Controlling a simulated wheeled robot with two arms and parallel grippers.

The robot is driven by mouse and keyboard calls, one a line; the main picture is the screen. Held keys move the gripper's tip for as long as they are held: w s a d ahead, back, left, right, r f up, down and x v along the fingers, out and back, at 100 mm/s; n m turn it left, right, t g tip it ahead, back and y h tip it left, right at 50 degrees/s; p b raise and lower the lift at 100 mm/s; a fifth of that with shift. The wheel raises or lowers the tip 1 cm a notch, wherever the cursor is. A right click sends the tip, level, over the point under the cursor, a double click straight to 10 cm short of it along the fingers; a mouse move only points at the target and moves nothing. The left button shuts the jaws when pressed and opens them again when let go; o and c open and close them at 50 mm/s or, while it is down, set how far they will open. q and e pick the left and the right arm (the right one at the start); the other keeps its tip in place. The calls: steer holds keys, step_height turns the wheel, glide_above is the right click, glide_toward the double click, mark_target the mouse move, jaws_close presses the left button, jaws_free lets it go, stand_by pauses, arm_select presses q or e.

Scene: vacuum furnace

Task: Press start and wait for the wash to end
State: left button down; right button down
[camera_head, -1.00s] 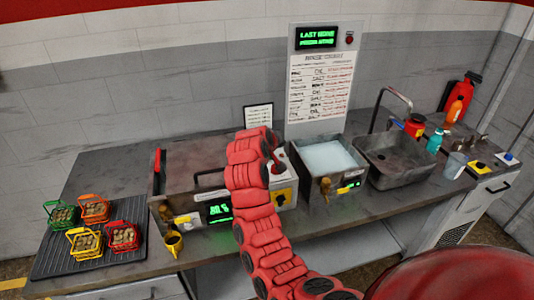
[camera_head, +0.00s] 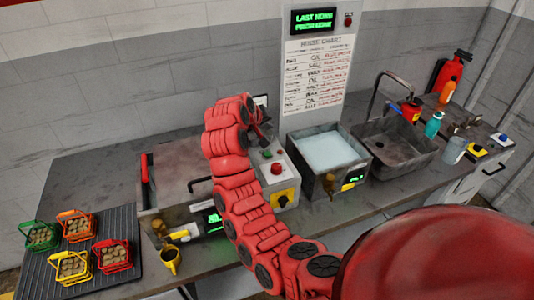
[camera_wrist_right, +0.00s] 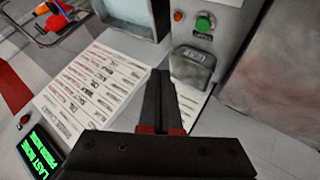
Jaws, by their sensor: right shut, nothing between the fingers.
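The control box (camera_head: 281,178) stands between two machines. It carries a green button (camera_head: 267,154), a red button (camera_head: 277,168) and a yellow panel with a dark knob (camera_head: 283,198). The green button (camera_wrist_right: 205,22) also shows at the top of the right wrist view, with the red one (camera_wrist_right: 178,15) beside it. My right gripper (camera_head: 263,128) is above and behind the box, apart from the buttons. Its fingers (camera_wrist_right: 165,100) are shut and empty. The left machine (camera_head: 165,180) has a lit green display (camera_head: 214,221), partly hidden by my arm. My left gripper is out of view.
Several coloured baskets (camera_head: 72,265) of brown pieces stand on a ribbed mat (camera_head: 130,232) at left. A water-filled basin (camera_head: 325,150) and an empty sink (camera_head: 395,150) are right of the box. A chart (camera_head: 317,75) hangs behind, under a lit sign (camera_head: 313,20).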

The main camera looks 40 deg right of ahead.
mark_target(267, 156)
steer(key=shift+w+f+b, duration=0.1)
steer(key=shift+f+b, duration=1.45)
steer(key=shift+f, duration=2.85)
steer(key=shift+f+b, duration=0.3)
steer(key=shift+f, duration=0.1)
steer(key=shift+f, duration=0.4)
steer(key=shift+r, duration=0.8)
